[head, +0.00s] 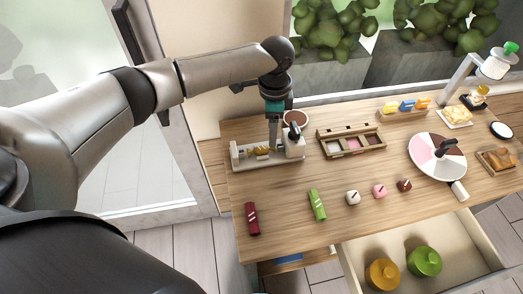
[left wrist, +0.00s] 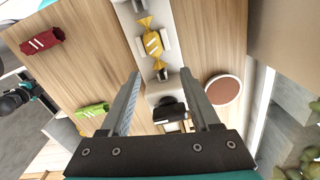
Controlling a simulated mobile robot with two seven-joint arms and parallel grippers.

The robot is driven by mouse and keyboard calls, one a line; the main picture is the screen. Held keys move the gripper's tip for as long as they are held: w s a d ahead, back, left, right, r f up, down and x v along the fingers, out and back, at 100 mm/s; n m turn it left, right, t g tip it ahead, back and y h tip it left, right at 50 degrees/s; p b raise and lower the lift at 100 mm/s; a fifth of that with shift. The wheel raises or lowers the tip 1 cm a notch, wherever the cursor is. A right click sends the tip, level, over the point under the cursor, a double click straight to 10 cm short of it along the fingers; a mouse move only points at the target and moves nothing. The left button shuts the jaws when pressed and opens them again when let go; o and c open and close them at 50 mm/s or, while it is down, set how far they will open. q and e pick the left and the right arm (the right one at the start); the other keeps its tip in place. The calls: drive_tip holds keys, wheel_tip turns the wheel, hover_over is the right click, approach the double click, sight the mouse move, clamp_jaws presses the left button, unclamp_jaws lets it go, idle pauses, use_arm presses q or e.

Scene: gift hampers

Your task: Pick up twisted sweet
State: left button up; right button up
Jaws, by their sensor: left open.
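The twisted sweet (head: 260,149) has a yellow wrapper with pinched ends and lies on a long white device (head: 239,161) at the table's left. It also shows in the left wrist view (left wrist: 152,43), with white stripes. My left gripper (head: 272,146) points down over the device, beside the sweet. In the left wrist view its fingers (left wrist: 165,84) are apart with no sweet between them; the sweet lies beyond the tips. A dark part with teal at the left wrist view's left edge may be my right gripper (left wrist: 20,98); its jaws cannot be made out.
A black-topped block (head: 294,139) stands at the device's right end, close to my fingers. A red sweet (head: 252,218) and a green sweet (head: 317,204) lie in front. An open drawer (head: 450,264) holds round containers.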

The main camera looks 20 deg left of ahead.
sight(261, 150)
use_arm(q)
drive_tip(key=shift+f, duration=0.55)
drive_tip(key=f, duration=0.3)
drive_tip(key=shift+d+f+b, duration=0.35)
drive_tip(key=shift+d+b, duration=0.05)
drive_tip(key=shift+f, duration=0.55)
use_arm(e)
drive_tip(key=shift+w+a+f, duration=0.1)
drive_tip(key=shift+w+f, duration=0.4)
drive_tip(key=shift+w, duration=0.05)
use_arm(q)
clamp_jaws()
